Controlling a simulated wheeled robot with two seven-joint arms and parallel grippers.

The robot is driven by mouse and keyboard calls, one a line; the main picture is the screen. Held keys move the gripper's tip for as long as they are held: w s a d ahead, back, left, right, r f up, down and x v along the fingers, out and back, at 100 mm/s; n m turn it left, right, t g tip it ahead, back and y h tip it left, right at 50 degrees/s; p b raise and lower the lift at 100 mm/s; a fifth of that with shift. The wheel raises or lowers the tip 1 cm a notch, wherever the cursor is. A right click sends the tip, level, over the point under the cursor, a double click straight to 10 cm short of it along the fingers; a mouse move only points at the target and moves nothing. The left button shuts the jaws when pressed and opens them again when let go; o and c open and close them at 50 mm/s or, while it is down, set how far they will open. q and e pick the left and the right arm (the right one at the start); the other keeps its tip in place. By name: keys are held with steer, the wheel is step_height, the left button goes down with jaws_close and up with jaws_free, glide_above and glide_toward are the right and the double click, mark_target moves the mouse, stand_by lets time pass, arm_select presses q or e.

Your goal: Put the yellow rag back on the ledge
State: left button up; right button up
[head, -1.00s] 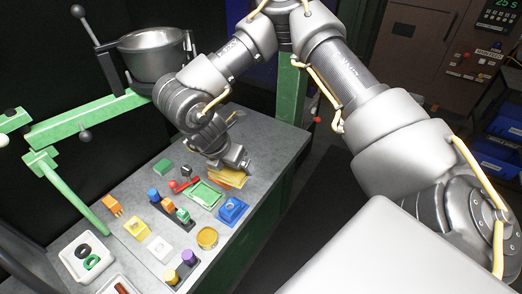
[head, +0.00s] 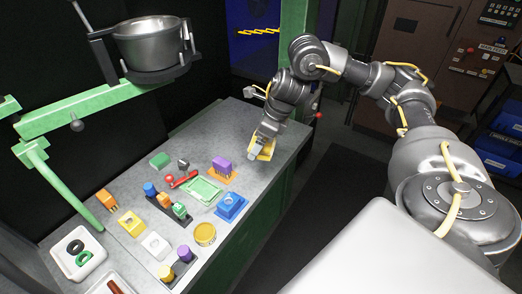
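The yellow rag (head: 267,152) is at the fingers of my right gripper (head: 262,143), near the far right edge of the grey bench. The gripper points down and appears shut on the rag, with yellow showing around the fingertips. I cannot tell whether the rag touches the bench top. My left gripper is out of view. I cannot tell which surface is the ledge.
On the grey bench (head: 215,130) stand a purple block (head: 222,166) on an orange base, a green tray (head: 203,190), a blue block (head: 231,207) and a yellow round tin (head: 205,234). The bench's back is clear.

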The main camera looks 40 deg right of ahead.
steer(key=shift+d, duration=0.2)
steer(key=shift+w+d+f, duration=0.15)
steer(key=shift+w+d, duration=0.05)
steer(key=shift+w, duration=0.15)
steer(key=w+d+f, duration=0.2)
steer(key=w, duration=0.1)
steer(key=w+d+f+p, duration=0.1)
steer(key=w+d+f, duration=0.2)
steer(key=w+d+f+p, duration=0.1)
steer(key=w+d+f, duration=0.1)
steer(key=w+f, duration=0.1)
steer(key=shift+w+d+f, duration=0.15)
steer(key=shift+w+f, duration=0.1)
steer(key=shift+w, duration=0.15)
steer(key=shift+w+d+f, duration=0.25)
steer(key=shift+w+f, duration=0.1)
steer(key=shift+f, duration=0.2)
step_height(320, 180, down, 2)
steer(key=shift+f+p, duration=0.1)
steer(key=shift+p, duration=0.65)
steer(key=shift+f, duration=0.45)
